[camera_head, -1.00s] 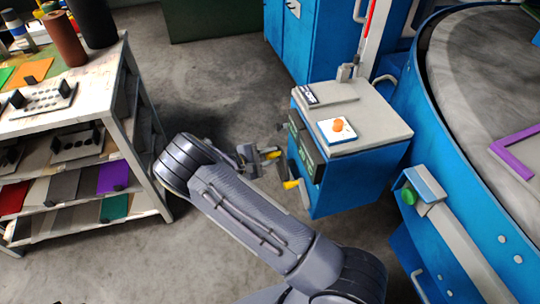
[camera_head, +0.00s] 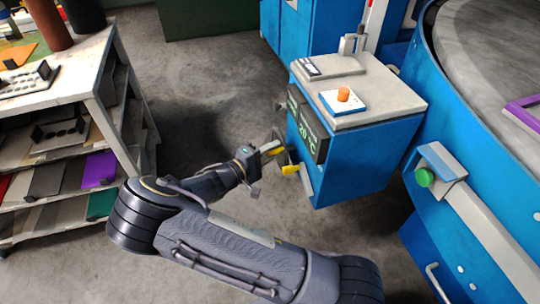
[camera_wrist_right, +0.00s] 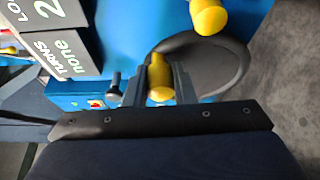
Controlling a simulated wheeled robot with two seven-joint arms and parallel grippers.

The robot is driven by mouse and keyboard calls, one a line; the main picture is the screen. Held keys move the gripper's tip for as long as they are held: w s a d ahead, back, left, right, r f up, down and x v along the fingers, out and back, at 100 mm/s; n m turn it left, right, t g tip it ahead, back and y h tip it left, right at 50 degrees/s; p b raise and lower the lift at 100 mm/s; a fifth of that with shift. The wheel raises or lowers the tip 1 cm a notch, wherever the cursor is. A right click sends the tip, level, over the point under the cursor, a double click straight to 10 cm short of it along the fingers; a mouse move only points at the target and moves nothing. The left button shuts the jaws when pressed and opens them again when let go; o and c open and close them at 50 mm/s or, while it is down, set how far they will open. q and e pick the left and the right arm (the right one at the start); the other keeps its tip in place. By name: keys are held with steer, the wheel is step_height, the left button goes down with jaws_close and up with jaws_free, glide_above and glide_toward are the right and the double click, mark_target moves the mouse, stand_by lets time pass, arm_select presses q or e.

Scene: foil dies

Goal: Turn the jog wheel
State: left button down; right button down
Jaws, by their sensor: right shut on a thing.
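The jog wheel is a dark round disc (camera_wrist_right: 215,70) on the side of a blue cabinet, with a yellow handle (camera_wrist_right: 158,78) standing out from it. In the right wrist view my right gripper (camera_wrist_right: 160,92) has its fingers on either side of this handle and is shut on it. In the head view the right gripper (camera_head: 268,150) is at the cabinet's left face, and the wheel is mostly hidden there. My left gripper is not in view.
A second yellow handle (camera_wrist_right: 208,17) is close to the wheel. A shelf table (camera_head: 105,85) stands left; a round blue machine (camera_head: 455,120) stands right. Floor between is clear.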

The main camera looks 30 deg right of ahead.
steer(key=shift+s+a+f+m+h+b, duration=0.1)
steer(key=shift+s+f+m+h+b, duration=0.3)
steer(key=shift+m+b, duration=0.7)
steer(key=shift+s+a+f+m+h+b, duration=0.1)
steer(key=shift+s+f+m+h+b, duration=0.3)
steer(key=shift+m+b, duration=0.65)
steer(key=shift+w+f, duration=0.1)
steer(key=c, duration=1.2)
jaws_free()
steer(key=s+a, duration=0.1)
steer(key=a, duration=0.6)
steer(key=shift+a+f, duration=0.35)
steer(key=shift+a, duration=0.05)
